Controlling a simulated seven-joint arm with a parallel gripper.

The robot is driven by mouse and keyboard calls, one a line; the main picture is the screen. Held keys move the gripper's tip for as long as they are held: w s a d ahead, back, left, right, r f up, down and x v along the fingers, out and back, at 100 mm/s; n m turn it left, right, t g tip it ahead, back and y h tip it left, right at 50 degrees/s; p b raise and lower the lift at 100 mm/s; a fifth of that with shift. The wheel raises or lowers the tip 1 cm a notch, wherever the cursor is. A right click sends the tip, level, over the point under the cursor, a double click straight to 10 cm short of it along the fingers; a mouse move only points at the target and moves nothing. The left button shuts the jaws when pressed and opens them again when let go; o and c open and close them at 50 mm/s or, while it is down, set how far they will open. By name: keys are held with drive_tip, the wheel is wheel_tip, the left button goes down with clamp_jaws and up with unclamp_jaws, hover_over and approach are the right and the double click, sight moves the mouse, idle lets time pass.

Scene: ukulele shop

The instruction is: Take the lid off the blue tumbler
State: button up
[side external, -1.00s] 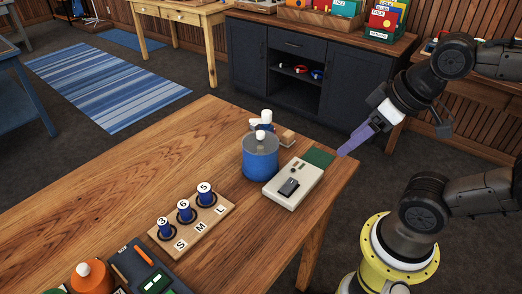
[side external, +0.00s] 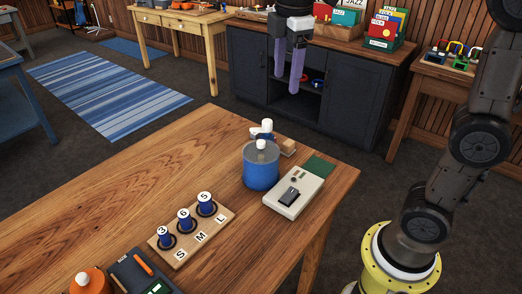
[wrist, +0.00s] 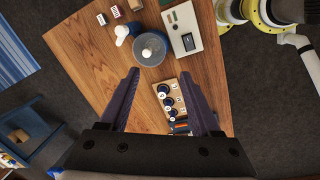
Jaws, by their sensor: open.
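The blue tumbler (side external: 261,172) stands upright on the wooden table near its far right end. Its greyish lid (side external: 249,150) with a white knob (side external: 261,144) is on top. In the wrist view the lid (wrist: 141,55) shows from above, ahead of the fingers and left of centre. My gripper (side external: 288,82) is open and empty, pointing down, high above the table; its two purple fingers (wrist: 160,74) also show in the wrist view. It is clearly apart from the tumbler.
A pale box with a dark switch (side external: 292,192) stands close right of the tumbler. A white object (side external: 263,130) and a small wooden block (side external: 288,147) are behind it. A wooden board with several blue pegs (side external: 190,235) and an orange jar (side external: 90,281) are nearer. The table's left part is clear.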

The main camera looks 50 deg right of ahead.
drive_tip(key=g, duration=0.1)
approach(261, 141)
wheel_tip(261, 141, down, 3)
drive_tip(key=shift+w+a+n+g, duration=0.15)
drive_tip(key=shift+w+n+g, duration=0.05)
drive_tip(key=shift+n+g, duration=0.25)
drive_tip(key=shift+d+f, duration=0.2)
drive_tip(key=shift+f, duration=0.8)
drive_tip(key=shift+d+f, duration=0.15)
drive_tip(key=shift+f, duration=0.85)
drive_tip(key=shift+d+f, duration=0.2)
drive_tip(key=shift+f, duration=0.8)
clamp_jaws()
